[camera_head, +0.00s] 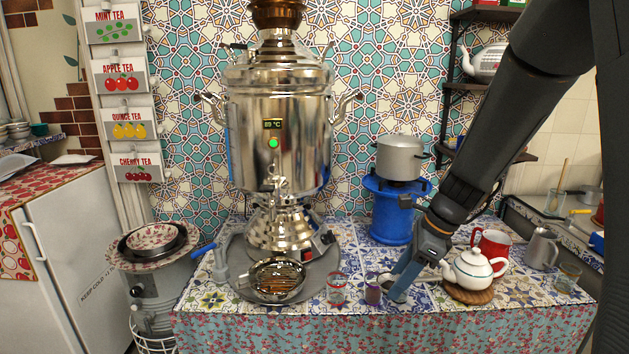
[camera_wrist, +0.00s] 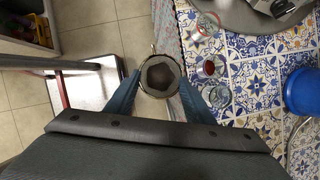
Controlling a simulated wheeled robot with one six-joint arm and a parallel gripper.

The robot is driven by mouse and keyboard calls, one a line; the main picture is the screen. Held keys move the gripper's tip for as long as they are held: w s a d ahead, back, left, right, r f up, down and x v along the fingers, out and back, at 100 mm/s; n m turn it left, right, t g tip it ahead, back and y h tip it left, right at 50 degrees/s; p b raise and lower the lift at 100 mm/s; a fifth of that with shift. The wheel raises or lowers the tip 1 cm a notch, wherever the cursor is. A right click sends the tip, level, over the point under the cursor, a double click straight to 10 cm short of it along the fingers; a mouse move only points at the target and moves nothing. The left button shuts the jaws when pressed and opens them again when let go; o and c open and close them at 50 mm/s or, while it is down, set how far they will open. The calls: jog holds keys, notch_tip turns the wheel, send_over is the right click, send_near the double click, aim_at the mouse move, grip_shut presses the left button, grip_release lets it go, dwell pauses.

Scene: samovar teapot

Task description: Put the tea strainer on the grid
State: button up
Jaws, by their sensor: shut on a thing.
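My gripper (camera_wrist: 160,82) is shut on a round metal-rimmed piece with a dark inside, which I take to be the tea strainer (camera_wrist: 160,74). A small stub shows on its upper rim. In the wrist view it lies between the two blue fingers, beside the table edge. In the head view my gripper (camera_head: 399,285) is low at the table's front, right of the small glasses; the strainer is hard to make out there. The brown slatted grid (camera_head: 275,276) lies in a round silver bowl (camera_head: 250,291) in front of the samovar (camera_head: 277,140), left of my gripper.
Right of the gripper are a white teapot (camera_head: 472,266) on a wooden coaster (camera_head: 469,294) and a red mug (camera_head: 491,243). The blue burner (camera_head: 391,215) bears a pot (camera_head: 400,158).

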jog(key=shift+s+f, duration=0.2)
jog(key=shift+f, duration=0.05)
jog(key=shift+w+f+n, duration=0.25)
jog(key=shift+f+n, duration=0.1)
jog(key=shift+n, duration=0.15)
jog(key=shift+s+a+f+n+g, duration=0.15)
jog(key=shift+a+f+n+g, duration=0.1)
jog(key=shift+f+n+g, duration=0.4)
notch_tip(320, 180, down, 18)
jog(key=s+n+g+h, duration=0.1)
jog(key=n+g+h, duration=0.1)
jog(key=n, duration=0.7)
jog(key=s+d+n+g+h, duration=0.1)
jog(key=n+g+h, duration=0.1)
jog(key=n, duration=0.8)
jog(key=shift+s+r, duration=0.15)
jog(key=shift+s, duration=0.15)
jog(key=shift+a+g, duration=0.1)
jog(key=shift+g, duration=0.15)
